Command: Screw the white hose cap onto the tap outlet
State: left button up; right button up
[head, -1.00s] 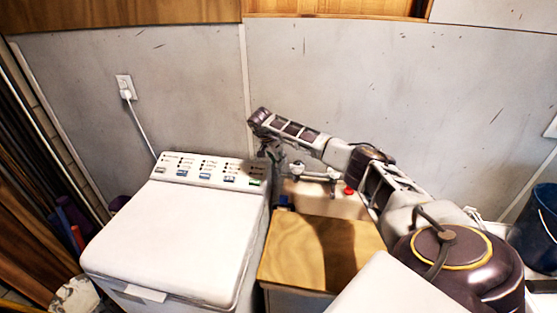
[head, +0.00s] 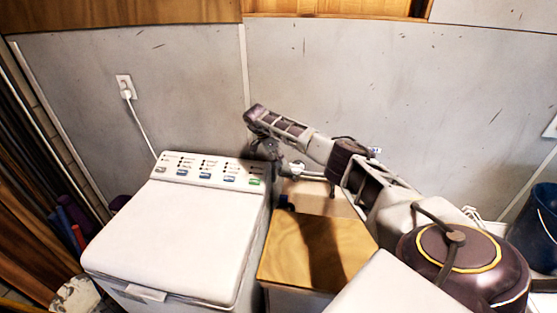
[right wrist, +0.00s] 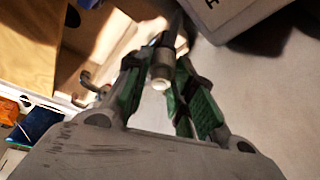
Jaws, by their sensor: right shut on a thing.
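My right gripper (head: 268,152) is at the wall behind the washing machine's right back corner, seen small in the head view. In the right wrist view its green-padded fingers (right wrist: 160,78) are shut around the pale hose cap (right wrist: 161,72), with a dark hose end beyond it. A metal tap (head: 297,168) on the pipework is just right of the gripper in the head view. I cannot tell whether the cap touches an outlet. My left gripper is not in view.
The white washing machine (head: 185,235) stands at the left, its control panel (head: 208,170) close to the gripper. A wooden-topped cabinet (head: 300,245) is below the taps. A wall socket (head: 125,88) with a white cord is at the left. A dark blue bucket (head: 535,225) is at the right.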

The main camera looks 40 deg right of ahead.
jog(key=o, duration=1.1)
jog(key=shift+w, duration=0.1)
jog(key=shift+c, duration=0.2)
jog(key=shift+r, duration=0.1)
jog(key=v, duration=1.1)
jog(key=shift+r, duration=0.4)
jog(key=shift+a, duration=0.1)
jog(key=shift+s+d+r+b+x, duration=0.1)
jog(key=shift+d+x, duration=0.1)
jog(key=shift+x, duration=1.1)
jog(key=shift+s+d+r+b+x, duration=0.15)
jog(key=shift+d+x, duration=0.1)
jog(key=shift+x, duration=1.1)
jog(key=shift+s+d+r+b+x, duration=0.1)
jog(key=shift+d+x, duration=0.1)
jog(key=shift+x, duration=1.1)
jog(key=shift+o, duration=0.2)
